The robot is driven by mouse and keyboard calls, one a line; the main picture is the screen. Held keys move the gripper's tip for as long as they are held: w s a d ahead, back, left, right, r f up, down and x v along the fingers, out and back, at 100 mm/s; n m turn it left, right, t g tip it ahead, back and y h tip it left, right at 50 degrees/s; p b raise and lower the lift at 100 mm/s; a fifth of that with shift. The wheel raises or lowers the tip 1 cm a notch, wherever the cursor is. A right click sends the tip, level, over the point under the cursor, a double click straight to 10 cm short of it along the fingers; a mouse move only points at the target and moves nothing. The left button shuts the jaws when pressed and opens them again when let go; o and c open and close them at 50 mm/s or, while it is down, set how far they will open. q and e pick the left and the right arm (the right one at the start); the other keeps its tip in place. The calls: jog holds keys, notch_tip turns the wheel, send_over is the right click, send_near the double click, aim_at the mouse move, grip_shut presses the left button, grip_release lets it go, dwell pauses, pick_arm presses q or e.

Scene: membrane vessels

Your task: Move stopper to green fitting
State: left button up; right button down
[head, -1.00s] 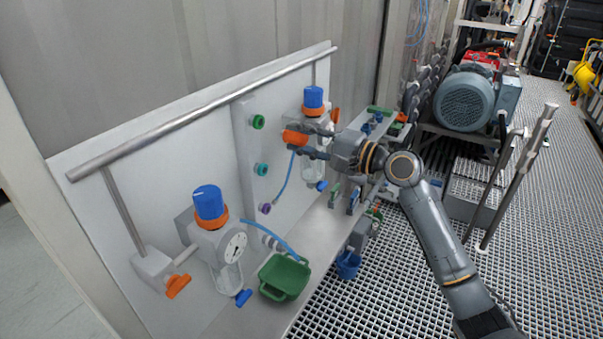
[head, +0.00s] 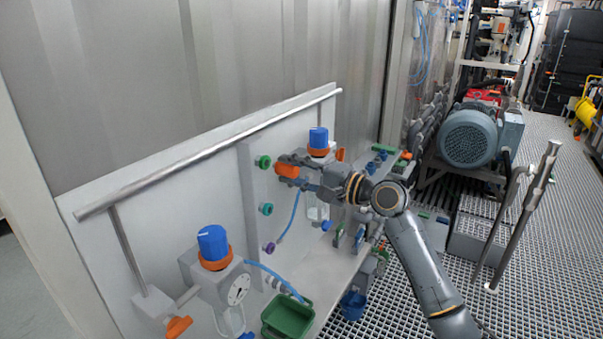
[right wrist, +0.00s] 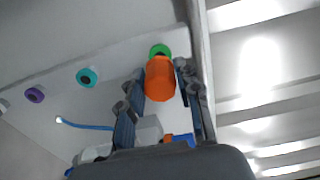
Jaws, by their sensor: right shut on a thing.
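An orange stopper (head: 287,170) is held between the fingers of my right gripper (head: 291,171), which is shut on it. The stopper also shows in the right wrist view (right wrist: 160,80), between the two fingers. The green fitting (head: 263,162) is a ring on the white panel, just left of the stopper in the head view. In the right wrist view the green fitting (right wrist: 160,50) shows just beyond the stopper's far end and is partly hidden by it. I cannot tell whether they touch. My left gripper is not in view.
A blue-capped regulator (head: 318,140) stands right behind my gripper. Another regulator (head: 213,243) and a green tray (head: 288,318) are nearer.

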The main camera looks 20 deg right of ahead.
aim_at(279, 167)
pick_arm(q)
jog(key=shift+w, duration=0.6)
pick_arm(e)
jog(key=shift+x, duration=1.1)
pick_arm(q)
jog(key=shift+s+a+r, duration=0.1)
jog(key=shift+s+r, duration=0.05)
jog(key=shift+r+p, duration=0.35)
jog(key=shift+p, duration=0.1)
dwell(0.5)
pick_arm(e)
jog(key=shift+w+a, duration=0.4)
jog(key=shift+w, duration=0.05)
dwell(0.5)
jog(key=c, duration=0.8)
grip_release()
jog(key=shift+c, duration=0.2)
